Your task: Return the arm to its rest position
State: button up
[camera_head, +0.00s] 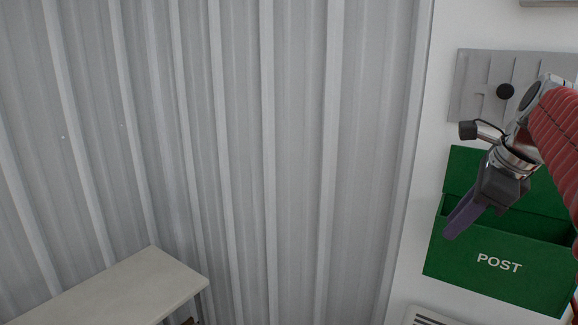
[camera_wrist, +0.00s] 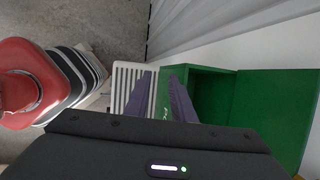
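My arm (camera_head: 556,125), with a red ribbed sleeve, reaches in from the right edge of the head view. My gripper (camera_head: 458,222) points down and left in front of a green box marked POST (camera_head: 500,264). Its purple fingers also show in the wrist view (camera_wrist: 160,90), with a gap between them and nothing held. The green box's lid is raised and its inside shows in the wrist view (camera_wrist: 212,92). I cannot tell whether the fingers touch the box.
A white slatted item (camera_head: 428,316) is below the green box. A pale table (camera_head: 125,290) stands lower left, before a corrugated metal wall (camera_head: 300,130).

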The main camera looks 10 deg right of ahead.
jog(key=s+a+f+n, duration=0.6)
jog(key=a+f+n, duration=0.3)
jog(key=a+n, duration=0.2)
jog(key=s+a+f+n+h, duration=0.1)
jog(key=s+a+f+n, duration=0.6)
jog(key=n, duration=0.8)
jog(key=a+f, duration=0.2)
jog(key=a, duration=0.2)
jog(key=shift+s+f+t, duration=0.15)
jog(key=shift+f+t, duration=0.1)
jog(key=shift+t, duration=0.15)
jog(key=shift+s+a, duration=0.1)
